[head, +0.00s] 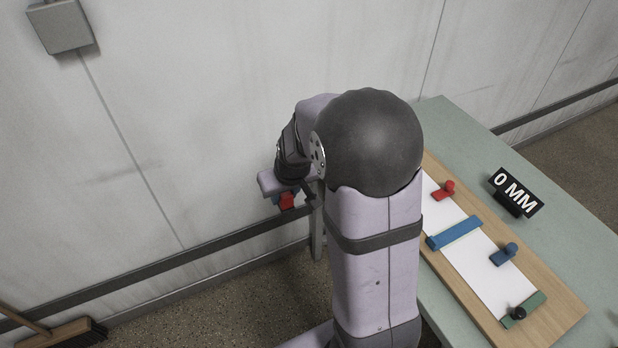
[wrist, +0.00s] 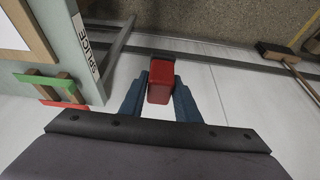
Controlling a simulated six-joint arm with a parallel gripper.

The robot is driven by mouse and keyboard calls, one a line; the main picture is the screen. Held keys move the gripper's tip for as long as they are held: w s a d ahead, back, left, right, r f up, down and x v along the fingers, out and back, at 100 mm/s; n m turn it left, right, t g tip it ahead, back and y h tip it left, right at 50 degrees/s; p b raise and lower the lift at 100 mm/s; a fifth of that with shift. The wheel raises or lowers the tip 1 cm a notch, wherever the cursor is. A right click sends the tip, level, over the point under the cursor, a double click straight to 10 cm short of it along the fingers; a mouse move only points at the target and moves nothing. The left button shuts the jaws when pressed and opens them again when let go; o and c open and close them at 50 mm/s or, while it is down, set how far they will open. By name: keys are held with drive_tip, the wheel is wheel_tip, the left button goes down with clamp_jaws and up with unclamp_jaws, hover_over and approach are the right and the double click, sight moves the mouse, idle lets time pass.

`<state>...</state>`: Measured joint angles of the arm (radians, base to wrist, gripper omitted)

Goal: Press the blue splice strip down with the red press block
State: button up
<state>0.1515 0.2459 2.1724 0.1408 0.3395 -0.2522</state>
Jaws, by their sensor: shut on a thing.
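My gripper (wrist: 160,92) is shut on the red press block (wrist: 160,84), which sits between its two blue fingers in the wrist view. In the head view the red block also shows (head: 287,201), low at my gripper, left of my arm and near the wall. It is off to the side of the table, well away from the strip. The blue splice strip (head: 455,233) lies across the white paper (head: 485,262) on a wooden board. Whether it is fully flat cannot be told. My arm hides the board's left part.
On the board are a red knobbed piece (head: 443,190), a blue knobbed piece (head: 504,254) and a green piece with a black knob (head: 523,310). A "0 MM" sign (head: 516,192) stands on the green table (head: 560,213). A broom (head: 75,335) lies by the wall.

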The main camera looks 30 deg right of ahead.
drive_tip(key=s+a, duration=0.2)
drive_tip(key=a, duration=0.2)
drive_tip(key=s+d+m+g+h+p, duration=0.1)
drive_tip(key=s+d+m+p, duration=0.4)
drive_tip(key=d, duration=0.9)
drive_tip(key=s+d+m+g+h+p, duration=0.2)
drive_tip(key=s+d+m+p, duration=0.4)
drive_tip(key=s+d, duration=0.4)
drive_tip(key=s+d+r+m+g+h+p, duration=0.1)
drive_tip(key=s+d+m+p, duration=0.4)
drive_tip(key=d, duration=1.4)
drive_tip(key=shift+s+d+m, duration=0.4)
drive_tip(key=shift+s+m, duration=0.6)
drive_tip(key=shift+s, duration=0.3)
